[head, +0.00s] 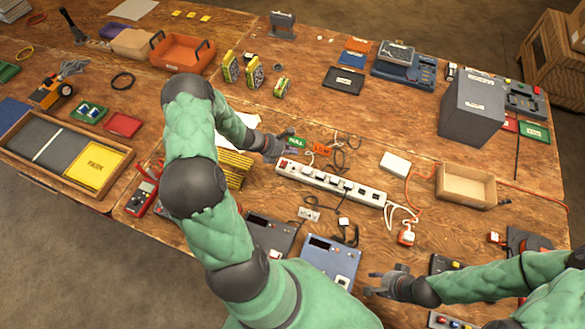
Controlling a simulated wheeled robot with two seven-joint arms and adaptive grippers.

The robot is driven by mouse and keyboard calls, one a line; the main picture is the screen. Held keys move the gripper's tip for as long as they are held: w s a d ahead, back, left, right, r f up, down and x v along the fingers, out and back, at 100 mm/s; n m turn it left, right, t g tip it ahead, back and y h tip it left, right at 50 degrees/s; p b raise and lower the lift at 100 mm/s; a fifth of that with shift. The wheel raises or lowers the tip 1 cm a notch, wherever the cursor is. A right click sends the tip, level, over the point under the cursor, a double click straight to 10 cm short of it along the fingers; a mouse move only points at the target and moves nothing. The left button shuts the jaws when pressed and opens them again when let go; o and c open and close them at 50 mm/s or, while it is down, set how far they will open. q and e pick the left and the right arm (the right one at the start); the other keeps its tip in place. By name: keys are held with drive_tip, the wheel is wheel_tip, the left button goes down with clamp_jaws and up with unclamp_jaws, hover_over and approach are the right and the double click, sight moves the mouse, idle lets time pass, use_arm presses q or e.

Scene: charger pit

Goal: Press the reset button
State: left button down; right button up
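I cannot make out which button is the reset button. A white power strip (330,183) lies mid-table with several plugs and a small red part at its left end. A dark chargers' panel (270,236) and a blue-grey panel (330,260) with a small display lie near the front edge, partly behind my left arm. My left gripper (284,148) is beside the green FULL tag (297,142), just above the strip's left end; its finger gap is unclear. My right gripper (372,284) is open and empty, to the right of the blue-grey panel.
An orange tag (322,149) lies beside the green one. A white box (395,164), wooden tray (466,186) and grey box (472,108) stand to the right. Cables run around the strip.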

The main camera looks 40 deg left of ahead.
sight(292, 169)
use_arm(q)
drive_tip(key=shift+f, duration=0.1)
use_arm(e)
drive_tip(key=shift+f, duration=0.1)
use_arm(q)
wheel_tip(292, 169, down, 9)
drive_tip(key=b, duration=0.6)
drive_tip(key=shift+r+b, duration=0.2)
drive_tip(key=shift+b, duration=0.2)
use_arm(e)
wheel_tip(292, 169, down, 7)
drive_tip(key=shift+r, duration=0.15)
use_arm(q)
drive_tip(key=shift+f, duration=0.15)
drive_tip(key=shift+f+b, duration=0.25)
drive_tip(key=shift+b, duration=0.1)
use_arm(e)
drive_tip(key=shift+f, duration=0.35)
